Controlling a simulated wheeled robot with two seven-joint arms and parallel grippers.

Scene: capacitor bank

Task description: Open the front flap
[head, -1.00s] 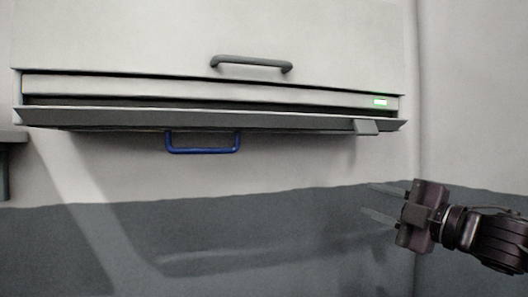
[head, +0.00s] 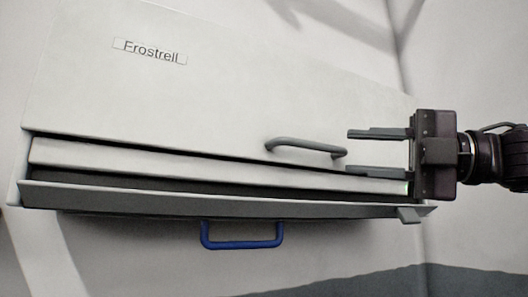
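A white cabinet front panel (head: 215,90) with a "Frostrell" label fills the upper middle of the head view. I take it as the front flap, and it looks closed. A grey bar handle (head: 305,143) sits near its lower edge. My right gripper (head: 348,152) comes in from the right with its two fingers apart and empty. In the picture the handle's right end lies at the gap between the fingertips. I cannot tell the depth between them or whether they touch. My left gripper is not in view.
Below the panel run a pale strip (head: 200,168) and a protruding grey ledge (head: 160,199) with a small tab (head: 410,215) at its right end. A blue handle (head: 242,243) hangs under the ledge. A wall stands close on the right.

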